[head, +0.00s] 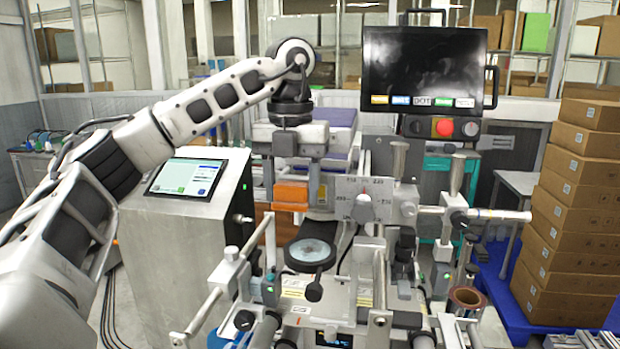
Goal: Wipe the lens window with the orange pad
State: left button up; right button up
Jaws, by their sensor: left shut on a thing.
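My left arm reaches in from the left and bends down over the machine. Its left gripper (298,183) points downward and is shut on the orange pad (291,194), a small orange block. The round lens window (310,251), a pale glassy disc in a black ring, sits low in front of the machine. The pad is above and slightly left of the lens window in the picture, apart from it. The far finger and the grip's contact are partly hidden. My right gripper is not in view.
A metal machine with rollers and posts surrounds the lens window, with a dial plate (363,200) close to the right of the gripper. A black monitor (423,66) stands behind. A control console (185,215) is at left, and stacked cardboard boxes (570,210) are at right.

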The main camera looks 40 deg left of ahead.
pick_arm(q)
jog(key=shift+f, duration=0.2)
notch_tip(320, 180, down, 4)
jog(key=shift+s+f, duration=0.15)
jog(key=shift+f, duration=0.55)
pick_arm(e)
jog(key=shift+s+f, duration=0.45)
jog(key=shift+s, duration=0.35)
pick_arm(q)
jog(key=shift+f+b, duration=0.5)
jog(key=shift+f, duration=0.3)
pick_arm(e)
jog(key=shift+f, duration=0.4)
pick_arm(q)
jog(key=shift+d, duration=0.1)
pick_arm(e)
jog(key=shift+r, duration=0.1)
